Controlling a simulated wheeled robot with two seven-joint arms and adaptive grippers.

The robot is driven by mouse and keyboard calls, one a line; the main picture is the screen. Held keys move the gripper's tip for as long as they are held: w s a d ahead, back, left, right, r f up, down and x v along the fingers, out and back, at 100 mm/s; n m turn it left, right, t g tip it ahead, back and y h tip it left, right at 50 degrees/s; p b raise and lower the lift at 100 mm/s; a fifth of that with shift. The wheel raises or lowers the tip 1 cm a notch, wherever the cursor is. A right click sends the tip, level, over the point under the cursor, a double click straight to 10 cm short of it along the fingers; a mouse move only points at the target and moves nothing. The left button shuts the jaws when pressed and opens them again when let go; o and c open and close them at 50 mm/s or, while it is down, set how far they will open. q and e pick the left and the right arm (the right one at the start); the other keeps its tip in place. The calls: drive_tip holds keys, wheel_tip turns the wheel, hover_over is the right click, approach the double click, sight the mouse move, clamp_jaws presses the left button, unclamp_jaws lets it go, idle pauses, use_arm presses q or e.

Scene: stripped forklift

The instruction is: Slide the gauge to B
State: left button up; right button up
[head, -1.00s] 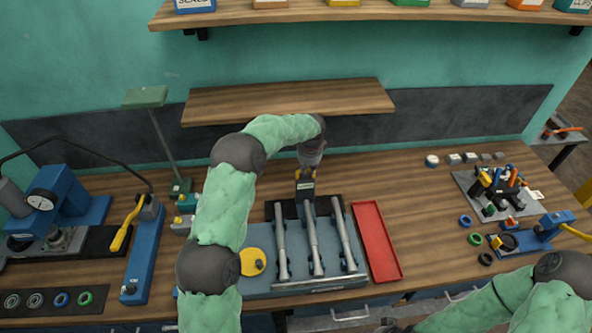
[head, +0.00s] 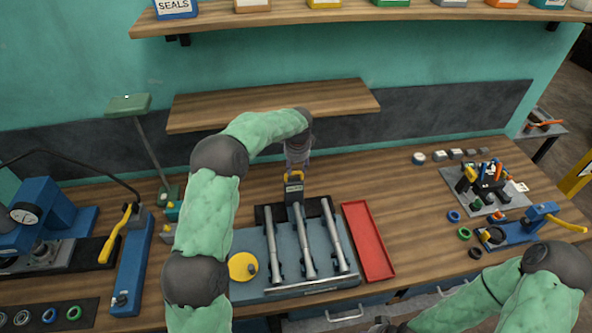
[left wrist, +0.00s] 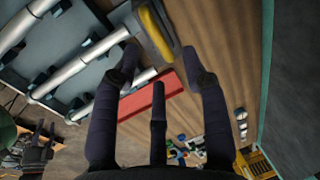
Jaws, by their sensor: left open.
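The gauge, a dark block with a label and a yellow handle (head: 294,178), stands at the back end of a grey-blue fixture (head: 300,287) that carries three silver rods. It lines up with the middle rod (head: 305,240). Its yellow handle shows at the top of the left wrist view (left wrist: 156,33). My left gripper (head: 297,166) is just behind and above the handle. Its dark fingers (left wrist: 160,65) are spread, with nothing held between them. My right arm is at lower right; its gripper (head: 385,326) is mostly cut off. Letter B is not legible.
A red tray (head: 368,242) lies right of the fixture, and a yellow disc (head: 242,266) sits at its left. A low wooden shelf (head: 270,105) is behind my left arm. A blue lever press (head: 130,270) stands at left.

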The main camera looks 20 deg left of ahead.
use_arm(q)
wheel_tip(320, 180, up, 8)
drive_tip(key=s, duration=0.1)
drive_tip(key=shift+s+d+r, duration=0.2)
drive_tip(key=shift+s+d, duration=0.05)
drive_tip(key=shift+d, duration=0.2)
